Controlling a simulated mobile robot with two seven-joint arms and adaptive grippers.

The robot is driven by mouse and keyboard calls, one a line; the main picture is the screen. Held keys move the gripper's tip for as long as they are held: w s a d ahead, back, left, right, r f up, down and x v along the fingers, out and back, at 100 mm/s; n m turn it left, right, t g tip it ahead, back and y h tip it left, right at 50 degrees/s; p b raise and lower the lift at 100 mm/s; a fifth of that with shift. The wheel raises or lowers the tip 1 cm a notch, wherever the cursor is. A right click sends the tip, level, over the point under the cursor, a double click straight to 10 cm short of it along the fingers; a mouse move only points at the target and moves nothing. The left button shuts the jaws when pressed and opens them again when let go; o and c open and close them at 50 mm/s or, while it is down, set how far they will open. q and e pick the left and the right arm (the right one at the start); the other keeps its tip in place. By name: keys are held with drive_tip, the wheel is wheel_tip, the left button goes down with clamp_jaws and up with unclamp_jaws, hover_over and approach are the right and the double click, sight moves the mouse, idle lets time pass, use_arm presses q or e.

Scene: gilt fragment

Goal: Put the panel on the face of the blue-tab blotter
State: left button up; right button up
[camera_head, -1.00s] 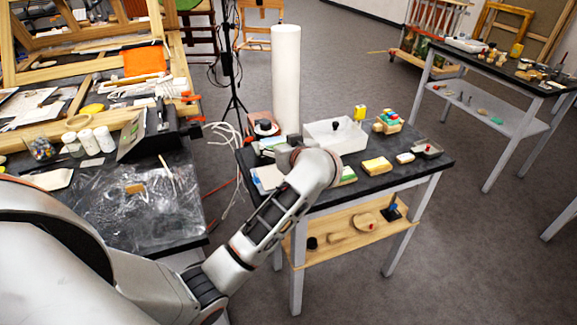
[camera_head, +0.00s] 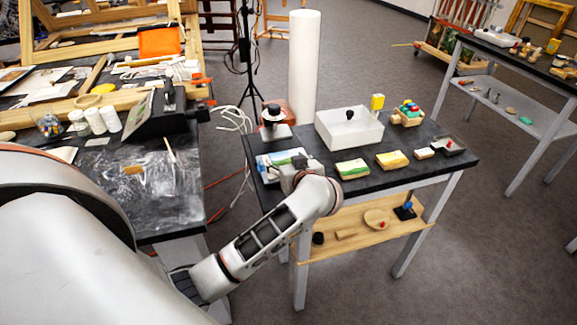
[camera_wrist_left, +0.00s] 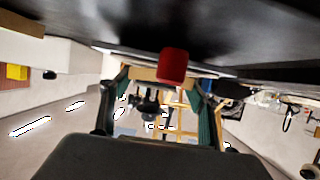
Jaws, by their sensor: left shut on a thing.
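My left gripper (camera_head: 293,168) is over the near left part of the black table, seen from behind, and its fingertips are hidden in the head view. In the left wrist view its two fingers (camera_wrist_left: 160,82) are shut on a thin wooden piece, which I take to be the panel (camera_wrist_left: 140,73), seen edge-on. A red block or knob (camera_wrist_left: 173,66) shows in front of it. A flat white and pale-blue pad (camera_head: 265,163), perhaps the blue-tab blotter, lies beside and partly behind the gripper. My right gripper is not in view.
The table also bears a green-topped block (camera_head: 352,169), a yellow-topped block (camera_head: 392,160), a white open box (camera_head: 350,128), a black-topped item (camera_head: 272,118) and a small grey tray (camera_head: 450,146). A tall white cylinder (camera_head: 304,65) stands behind. A lower wooden shelf (camera_head: 350,240) holds small items.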

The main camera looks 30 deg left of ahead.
use_arm(q)
drive_tip(key=shift+a, duration=0.1)
drive_tip(key=o, duration=1.1)
drive_tip(key=shift+f, duration=0.15)
